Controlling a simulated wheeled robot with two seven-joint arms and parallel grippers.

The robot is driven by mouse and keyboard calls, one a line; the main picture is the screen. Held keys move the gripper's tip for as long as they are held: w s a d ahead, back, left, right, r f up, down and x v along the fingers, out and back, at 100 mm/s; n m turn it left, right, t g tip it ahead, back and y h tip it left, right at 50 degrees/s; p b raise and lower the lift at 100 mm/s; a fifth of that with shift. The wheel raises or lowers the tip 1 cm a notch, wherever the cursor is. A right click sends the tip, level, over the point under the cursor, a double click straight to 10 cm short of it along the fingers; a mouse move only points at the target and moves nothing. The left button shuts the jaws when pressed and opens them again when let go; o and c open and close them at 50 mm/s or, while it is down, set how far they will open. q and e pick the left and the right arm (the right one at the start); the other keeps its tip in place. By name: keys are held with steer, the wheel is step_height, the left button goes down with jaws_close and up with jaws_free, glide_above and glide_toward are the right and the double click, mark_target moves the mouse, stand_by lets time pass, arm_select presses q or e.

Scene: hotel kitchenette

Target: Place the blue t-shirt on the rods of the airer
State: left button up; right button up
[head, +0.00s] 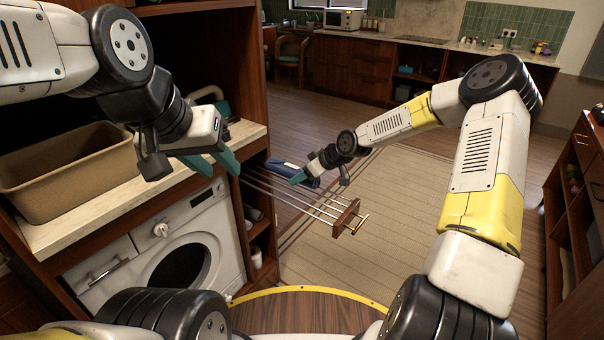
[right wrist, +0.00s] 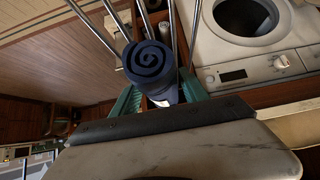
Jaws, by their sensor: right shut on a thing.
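The blue t-shirt (head: 285,170) is a dark blue roll. My right gripper (head: 298,179) is shut on it, and the right wrist view shows the roll (right wrist: 152,65) between the two green fingers (right wrist: 158,98), its spiral end facing the camera. The airer (head: 346,217) is pulled out from the cabinet, with several thin metal rods (head: 300,197) and a wooden front piece. The roll is at the far side of the rods in the head view; I cannot tell whether it touches them. My left gripper (head: 222,168) is empty, fingers apart, by the counter edge.
A washing machine (head: 200,243) stands under the counter at the left, left of the airer. A tan bin (head: 70,170) sits on that counter. A rug (head: 400,200) and clear floor lie right of the airer. Wooden shelves (head: 570,215) line the right edge.

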steer(key=shift+f, duration=1.75)
steer(key=o, duration=1.5)
steer(key=shift+s+f, duration=0.1)
steer(key=shift+f, duration=0.05)
